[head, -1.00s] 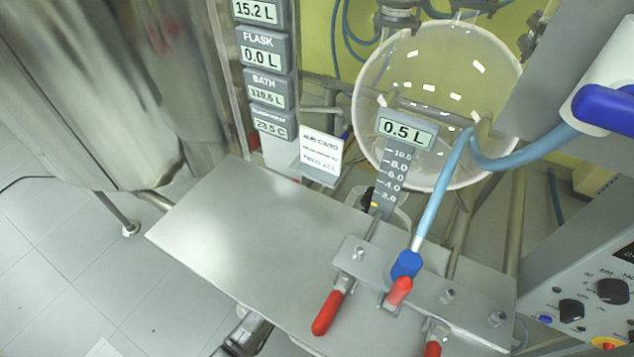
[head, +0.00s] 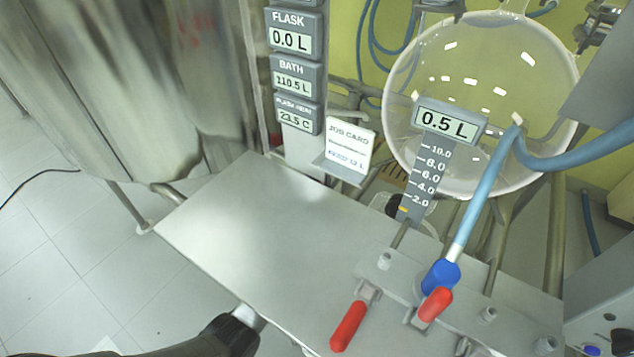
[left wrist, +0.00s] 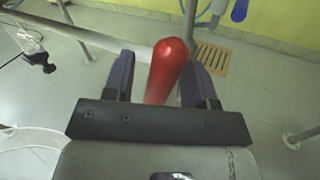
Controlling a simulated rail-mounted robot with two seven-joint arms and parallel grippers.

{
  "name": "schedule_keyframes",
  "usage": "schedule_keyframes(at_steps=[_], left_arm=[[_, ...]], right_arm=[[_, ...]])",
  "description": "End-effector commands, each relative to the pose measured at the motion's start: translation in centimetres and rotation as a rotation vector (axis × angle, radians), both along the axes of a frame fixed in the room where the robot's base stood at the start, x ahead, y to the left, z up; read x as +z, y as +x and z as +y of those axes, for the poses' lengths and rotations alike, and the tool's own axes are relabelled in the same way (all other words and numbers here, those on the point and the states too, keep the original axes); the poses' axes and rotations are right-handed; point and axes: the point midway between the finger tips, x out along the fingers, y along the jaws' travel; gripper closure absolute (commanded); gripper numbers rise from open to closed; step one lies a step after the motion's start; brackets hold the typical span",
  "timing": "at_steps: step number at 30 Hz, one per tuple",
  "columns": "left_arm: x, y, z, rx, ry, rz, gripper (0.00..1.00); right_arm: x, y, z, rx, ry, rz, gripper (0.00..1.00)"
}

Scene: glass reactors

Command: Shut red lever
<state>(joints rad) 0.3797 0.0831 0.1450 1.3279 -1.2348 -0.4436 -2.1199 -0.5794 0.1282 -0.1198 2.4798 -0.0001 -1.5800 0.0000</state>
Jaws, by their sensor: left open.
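A red lever (head: 349,327) hangs off the front of the metal bracket on the steel shelf, pointing down and left. A second red lever (head: 435,304) sits at the blue hose fitting (head: 440,277). In the left wrist view, my left gripper (left wrist: 159,72) is open, with a red lever handle (left wrist: 168,72) between its two dark fingers. I cannot tell whether a finger touches it, or for certain which lever it is. In the head view, part of my left arm shows at the bottom; the fingers are out of sight. My right gripper is not in view.
The steel shelf (head: 240,215) is clear on its left side. A round glass flask (head: 480,100), a 0.5 L display (head: 447,122) and a blue hose (head: 485,190) stand behind the bracket. A job card (head: 350,147) stands at the shelf's back edge.

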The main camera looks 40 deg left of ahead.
Motion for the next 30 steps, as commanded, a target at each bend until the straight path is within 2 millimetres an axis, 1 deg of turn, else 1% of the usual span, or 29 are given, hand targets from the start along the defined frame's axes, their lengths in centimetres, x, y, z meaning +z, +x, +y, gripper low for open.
schedule_keyframes(at_steps=[10,26,30], left_arm=[[0.05,0.16,0.12,0.000,0.001,-0.001,0.49],[0.03,0.15,0.09,0.000,0.001,-0.001,1.00],[0.03,0.14,0.07,0.000,0.000,0.000,1.00]], right_arm=[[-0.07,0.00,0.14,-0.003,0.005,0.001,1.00],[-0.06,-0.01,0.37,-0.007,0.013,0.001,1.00],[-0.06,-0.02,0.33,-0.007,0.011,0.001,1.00]])
